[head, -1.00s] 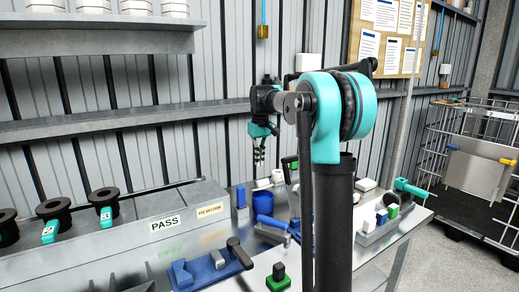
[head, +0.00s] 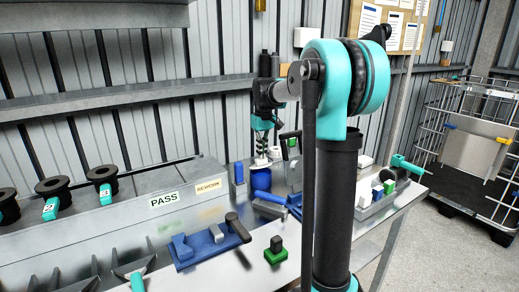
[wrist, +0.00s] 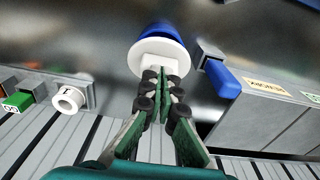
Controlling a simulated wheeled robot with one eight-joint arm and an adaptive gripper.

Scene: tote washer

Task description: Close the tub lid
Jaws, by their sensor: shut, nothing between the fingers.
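A blue round tub (head: 261,180) stands on the bench in the head view, with a white lid (head: 262,162) at its top. In the wrist view the lid (wrist: 150,54) is a white disc with a squarish raised middle, and the blue tub (wrist: 158,29) shows past its rim. My gripper (head: 262,155) is shut and empty, pointing down directly over the lid. In the wrist view its fingertips (wrist: 160,77) overlap the lid's near edge. I cannot tell whether they touch it or whether the lid is fully seated.
A white ring-shaped piece (wrist: 69,99) is nearby. A blue fixture (head: 212,244) and a green block (head: 276,250) sit nearer. The wall shelf (head: 120,103) is behind.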

